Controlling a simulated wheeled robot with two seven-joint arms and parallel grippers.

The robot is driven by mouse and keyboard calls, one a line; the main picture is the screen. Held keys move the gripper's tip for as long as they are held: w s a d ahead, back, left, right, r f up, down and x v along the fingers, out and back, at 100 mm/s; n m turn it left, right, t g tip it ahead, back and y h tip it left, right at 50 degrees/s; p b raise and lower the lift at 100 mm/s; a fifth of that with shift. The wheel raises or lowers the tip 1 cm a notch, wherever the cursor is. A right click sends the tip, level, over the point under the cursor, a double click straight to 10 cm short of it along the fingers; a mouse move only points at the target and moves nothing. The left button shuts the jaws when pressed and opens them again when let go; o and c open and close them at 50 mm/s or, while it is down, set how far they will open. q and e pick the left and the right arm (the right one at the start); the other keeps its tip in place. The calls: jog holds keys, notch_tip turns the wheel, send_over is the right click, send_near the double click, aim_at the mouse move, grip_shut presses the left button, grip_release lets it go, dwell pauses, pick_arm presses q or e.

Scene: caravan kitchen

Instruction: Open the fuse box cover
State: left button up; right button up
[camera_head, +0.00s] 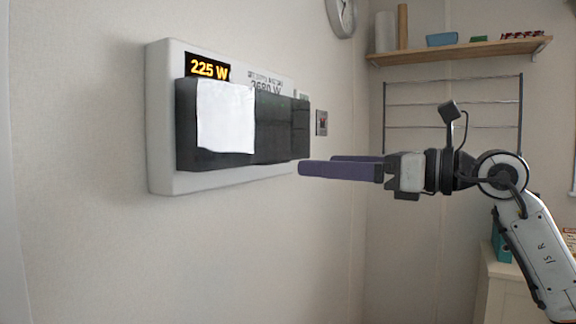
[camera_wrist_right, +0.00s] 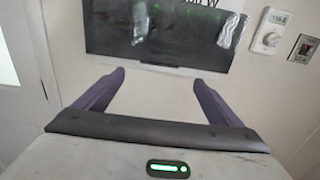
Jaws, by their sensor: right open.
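The fuse box (camera_head: 162,120) is a white panel on the left wall with a lit display reading 225 W. Its dark cover (camera_head: 275,128) spans the lower front, with a white sheet (camera_head: 226,117) over its left part. The cover also shows in the right wrist view (camera_wrist_right: 160,40), ahead of the fingers, and looks shut. My right gripper (camera_head: 330,165) comes in from the right with purple fingers pointing left, near the cover's lower right end. In the right wrist view its fingers (camera_wrist_right: 158,88) are apart with nothing between them. My left gripper is in neither view.
A small wall switch plate (camera_head: 321,122) is right of the fuse box, and a thermostat (camera_wrist_right: 269,32) shows in the right wrist view. A shelf (camera_head: 460,50) and a wire rack (camera_head: 453,104) are on the back wall. The space below the box is clear.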

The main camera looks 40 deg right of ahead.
aim_at(278, 162)
jog(key=p+x, duration=0.2)
jog(key=x, duration=0.2)
jog(key=p+x, duration=0.2)
jog(key=x, duration=0.1)
jog(key=shift+w+a+r, duration=0.1)
jog(key=shift+w+r, duration=0.1)
jog(key=shift+w, duration=0.15)
jog(key=shift+w+a+f, duration=0.2)
jog(key=shift+w+a, duration=0.1)
jog(key=shift+w, duration=0.25)
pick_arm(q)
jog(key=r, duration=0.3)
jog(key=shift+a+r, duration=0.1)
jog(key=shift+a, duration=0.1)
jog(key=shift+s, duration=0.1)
pick_arm(e)
jog(key=shift+c, duration=0.4)
jog(key=c, duration=1.4)
pick_arm(q)
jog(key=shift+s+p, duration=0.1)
jog(key=shift+p, duration=0.25)
pick_arm(e)
jog(key=shift+c, duration=0.2)
